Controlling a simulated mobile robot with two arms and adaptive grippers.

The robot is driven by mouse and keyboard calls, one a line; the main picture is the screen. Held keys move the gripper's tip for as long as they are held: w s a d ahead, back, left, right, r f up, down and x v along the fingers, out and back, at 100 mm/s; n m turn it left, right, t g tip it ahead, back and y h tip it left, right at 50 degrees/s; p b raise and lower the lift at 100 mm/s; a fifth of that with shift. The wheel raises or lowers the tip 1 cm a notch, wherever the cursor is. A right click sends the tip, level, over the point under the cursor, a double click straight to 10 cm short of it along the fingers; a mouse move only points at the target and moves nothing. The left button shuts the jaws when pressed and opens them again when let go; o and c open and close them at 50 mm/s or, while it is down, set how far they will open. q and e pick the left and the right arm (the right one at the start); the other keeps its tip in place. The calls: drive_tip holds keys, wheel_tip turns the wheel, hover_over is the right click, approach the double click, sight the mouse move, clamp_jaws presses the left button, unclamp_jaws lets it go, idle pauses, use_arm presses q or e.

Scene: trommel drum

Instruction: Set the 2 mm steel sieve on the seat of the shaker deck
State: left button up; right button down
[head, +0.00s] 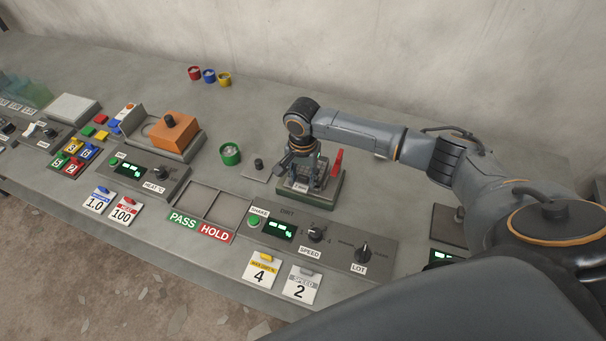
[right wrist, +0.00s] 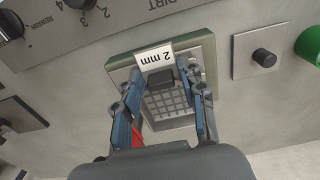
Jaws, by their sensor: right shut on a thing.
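The 2 mm steel sieve, a square metal frame with a mesh floor and a white "2 mm" label, shows in the right wrist view (right wrist: 168,103) and in the head view (head: 300,187). My right gripper (head: 303,176) is shut on it from above, with one blue-grey finger on each side of its dark grip block in the right wrist view (right wrist: 158,78). The sieve is over the green-edged shaker deck (head: 326,203), whose rim also shows in the right wrist view (right wrist: 120,71). I cannot tell whether it touches the seat. My left gripper is not in view.
A red lever (head: 337,162) stands at the deck's back right. A small plate with a black knob (head: 258,165) and a green round container (head: 230,154) are left of the deck. The shaker panel (head: 316,235) lies in front. The PASS/HOLD tray (head: 206,226) is front left.

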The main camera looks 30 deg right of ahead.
drive_tip(key=shift+f+p, duration=0.25)
drive_tip(key=shift+p, duration=0.15)
idle(0.6)
drive_tip(key=shift+c, duration=0.7)
unclamp_jaws()
wheel_tip(320, 180, up, 5)
drive_tip(key=p, duration=0.6)
drive_tip(key=shift+r+p, duration=0.6)
drive_tip(key=shift+r, duration=0.4)
drive_tip(key=shift+f, duration=0.1)
